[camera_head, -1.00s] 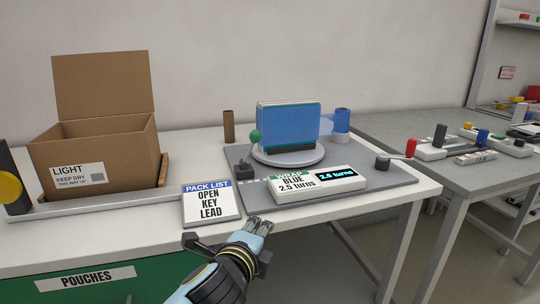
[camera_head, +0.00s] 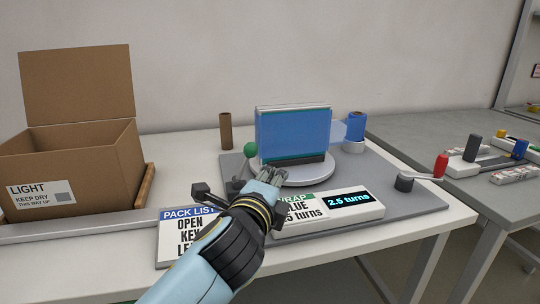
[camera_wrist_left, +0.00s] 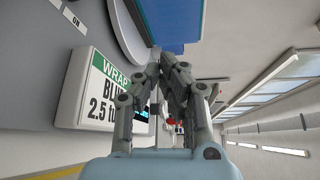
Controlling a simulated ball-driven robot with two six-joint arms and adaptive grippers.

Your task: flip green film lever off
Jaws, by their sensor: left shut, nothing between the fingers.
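The film lever shows as a green ball (camera_head: 250,149) on a stalk at the left of the turntable, its base hidden behind my gripper. My left gripper (camera_head: 272,174) is shut and empty, just in front of and below the green ball; I cannot tell if it touches the stalk. In the left wrist view the closed fingers (camera_wrist_left: 172,62) point toward the turntable. A blue-wrapped box (camera_head: 293,134) stands upright on the round turntable (camera_head: 318,174). An "ON" label (camera_wrist_left: 76,19) shows in the left wrist view. My right gripper is not in view.
The wrap display (camera_head: 347,200) reads 2.5 turns, in front of the turntable. A red-knobbed crank (camera_head: 440,165) is at right. A blue film roll (camera_head: 356,128) stands behind. A pack list sign (camera_head: 180,232) and open carton (camera_head: 75,180) are at left.

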